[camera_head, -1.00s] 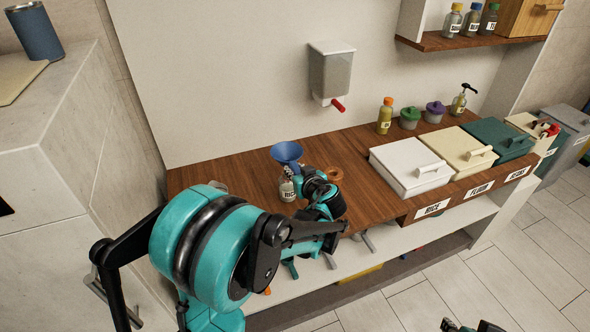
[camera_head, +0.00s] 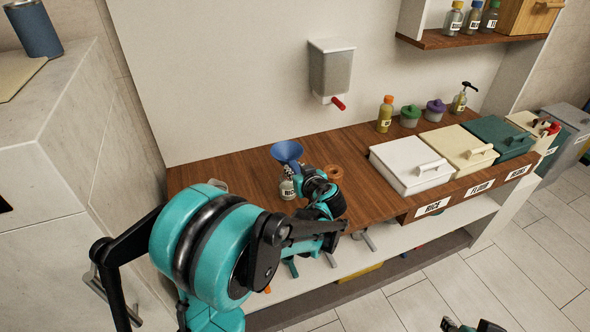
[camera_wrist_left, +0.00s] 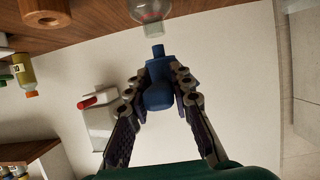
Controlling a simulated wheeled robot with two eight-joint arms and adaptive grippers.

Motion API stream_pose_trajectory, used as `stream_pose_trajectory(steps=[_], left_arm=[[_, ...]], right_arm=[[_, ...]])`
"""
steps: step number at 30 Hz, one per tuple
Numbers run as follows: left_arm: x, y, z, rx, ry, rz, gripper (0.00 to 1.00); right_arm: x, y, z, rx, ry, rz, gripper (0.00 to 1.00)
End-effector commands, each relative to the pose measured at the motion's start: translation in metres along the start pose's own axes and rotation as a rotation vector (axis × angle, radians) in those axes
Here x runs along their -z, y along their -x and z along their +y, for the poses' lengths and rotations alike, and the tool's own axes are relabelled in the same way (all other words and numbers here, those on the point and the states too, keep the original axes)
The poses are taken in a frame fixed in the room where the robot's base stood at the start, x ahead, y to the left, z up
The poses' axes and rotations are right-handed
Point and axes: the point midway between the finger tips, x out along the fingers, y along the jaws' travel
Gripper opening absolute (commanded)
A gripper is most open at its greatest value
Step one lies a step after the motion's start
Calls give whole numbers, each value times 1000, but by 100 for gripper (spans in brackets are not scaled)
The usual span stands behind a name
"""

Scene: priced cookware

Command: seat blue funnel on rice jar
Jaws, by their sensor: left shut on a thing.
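The blue funnel (camera_head: 286,152) is held upright by my left gripper (camera_head: 293,172), above the rice jar (camera_head: 287,189) on the wooden counter. In the left wrist view the left gripper (camera_wrist_left: 158,82) is shut on the funnel (camera_wrist_left: 158,92), one finger on each side. The spout points at the mouth of the clear jar (camera_wrist_left: 150,14), with a small gap seeming to show between them. The gripper and wrist cover part of the jar in the head view. Dark tips at the bottom edge look like my right gripper (camera_head: 470,327); its jaws are unclear.
A brown ring (camera_head: 333,172) lies right of the jar. A dispenser with a red lever (camera_head: 331,72) hangs on the wall behind. A white bin (camera_head: 405,172) and other lidded bins stand to the right. Small bottles (camera_head: 385,115) stand along the back. The counter (camera_head: 235,170) left of the jar is mostly clear.

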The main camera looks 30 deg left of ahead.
Motion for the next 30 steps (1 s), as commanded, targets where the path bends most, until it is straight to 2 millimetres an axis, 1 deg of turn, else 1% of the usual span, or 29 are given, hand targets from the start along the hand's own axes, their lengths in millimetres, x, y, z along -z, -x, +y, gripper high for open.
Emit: stream_pose_trajectory(steps=[15, 30], left_arm=[[-22, -9, 0, 0, 0, 0, 0], [-22, -9, 0, 0, 0, 0, 0]], right_arm=[[-12, -16, 0, 0, 0, 0, 40], [-12, -16, 0, 0, 0, 0, 40]])
